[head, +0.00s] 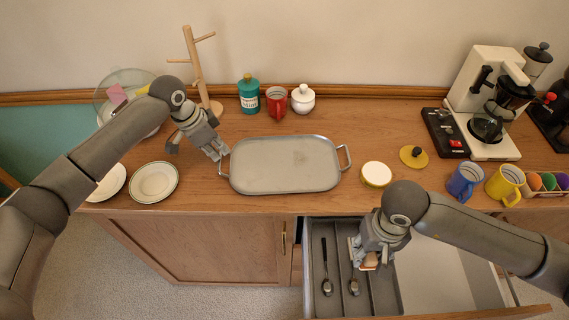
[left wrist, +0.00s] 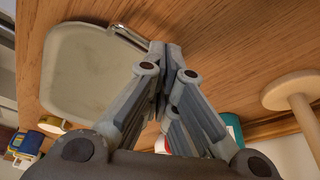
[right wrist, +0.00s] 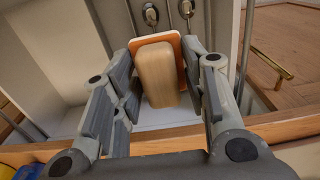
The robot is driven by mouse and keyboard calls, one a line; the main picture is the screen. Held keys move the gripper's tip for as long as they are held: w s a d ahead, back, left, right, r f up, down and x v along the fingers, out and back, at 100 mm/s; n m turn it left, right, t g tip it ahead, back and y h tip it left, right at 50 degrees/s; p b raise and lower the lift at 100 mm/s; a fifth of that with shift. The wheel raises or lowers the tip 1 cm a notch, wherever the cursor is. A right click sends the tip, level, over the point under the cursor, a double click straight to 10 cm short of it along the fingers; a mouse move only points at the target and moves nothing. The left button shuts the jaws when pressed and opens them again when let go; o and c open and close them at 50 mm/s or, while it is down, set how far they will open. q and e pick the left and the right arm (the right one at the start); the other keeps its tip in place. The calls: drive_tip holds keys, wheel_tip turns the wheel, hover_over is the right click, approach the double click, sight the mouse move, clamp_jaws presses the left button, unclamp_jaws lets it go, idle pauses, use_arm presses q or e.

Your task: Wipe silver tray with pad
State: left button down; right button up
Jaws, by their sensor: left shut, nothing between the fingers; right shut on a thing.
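The silver tray (head: 285,165) lies flat on the wooden counter, with a handle at each end. It also shows in the left wrist view (left wrist: 80,75). My left gripper (head: 221,156) is shut and empty beside the tray's left handle; I cannot tell if it touches the handle. In the left wrist view its fingers (left wrist: 166,50) are closed together. My right gripper (head: 362,264) is above the open drawer, shut on the pad. The pad (right wrist: 157,75) has a pale wooden grip and an orange and white base; in the head view it is mostly hidden.
A round yellow-rimmed tin (head: 376,174), mugs (head: 465,182) and a coffee maker (head: 490,105) are right.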

use_arm(q)
drive_tip(key=shift+f, duration=0.2)
drive_tip(key=shift+r, duration=0.1)
